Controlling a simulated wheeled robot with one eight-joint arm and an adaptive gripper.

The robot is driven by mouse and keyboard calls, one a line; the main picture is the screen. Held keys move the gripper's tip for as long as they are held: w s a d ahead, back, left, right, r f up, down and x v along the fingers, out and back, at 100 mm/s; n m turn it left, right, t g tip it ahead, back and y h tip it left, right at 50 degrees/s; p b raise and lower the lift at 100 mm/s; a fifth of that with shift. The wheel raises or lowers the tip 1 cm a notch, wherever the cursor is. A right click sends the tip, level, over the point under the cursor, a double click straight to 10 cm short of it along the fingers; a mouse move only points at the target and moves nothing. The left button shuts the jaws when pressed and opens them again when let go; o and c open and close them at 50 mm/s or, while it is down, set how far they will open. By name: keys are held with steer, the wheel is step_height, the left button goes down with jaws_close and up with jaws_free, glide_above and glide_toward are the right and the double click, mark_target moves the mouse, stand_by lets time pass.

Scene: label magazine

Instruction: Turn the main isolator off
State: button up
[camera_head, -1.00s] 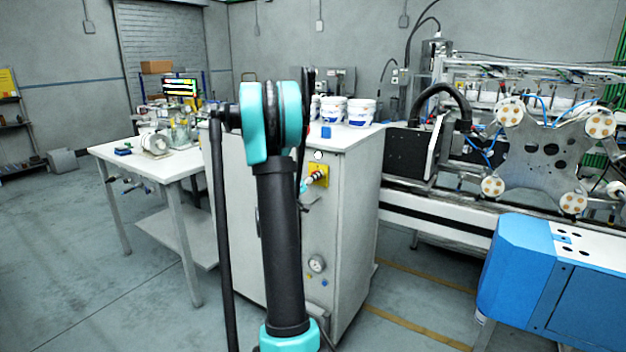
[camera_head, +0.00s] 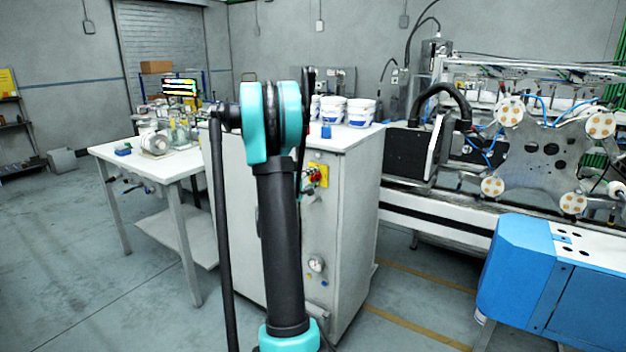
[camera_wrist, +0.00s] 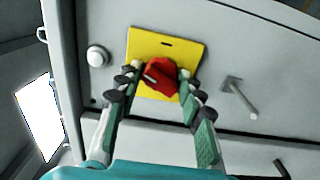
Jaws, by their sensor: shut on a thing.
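The main isolator is a red rotary knob (camera_wrist: 160,73) on a yellow plate (camera_wrist: 146,42), fixed to the grey-white cabinet. In the wrist view the knob looks turned at an angle to the plate. My gripper (camera_wrist: 158,80) has one finger on each side of the knob and is shut on it. In the head view the red knob (camera_head: 322,178) and yellow plate (camera_head: 315,169) show just right of my arm, partly hidden. The gripper is mostly hidden there.
The cabinet (camera_head: 345,230) also carries a round white button (camera_wrist: 97,56), a metal lever-like part (camera_wrist: 238,97) and a gauge (camera_head: 316,264). White tubs (camera_head: 360,113) stand on its top. A white table (camera_head: 115,150) is at left, a blue machine housing (camera_head: 520,275) at right.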

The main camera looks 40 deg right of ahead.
steer(key=n, duration=0.4)
steer(key=shift+n, duration=0.4)
stand_by(0.4)
steer(key=o, duration=1.1)
steer(key=shift+a, duration=0.15)
steer(key=v, duration=1.1)
steer(key=shift+s+a, duration=0.2)
steer(key=shift+a, duration=0.15)
steer(key=shift+f, duration=0.15)
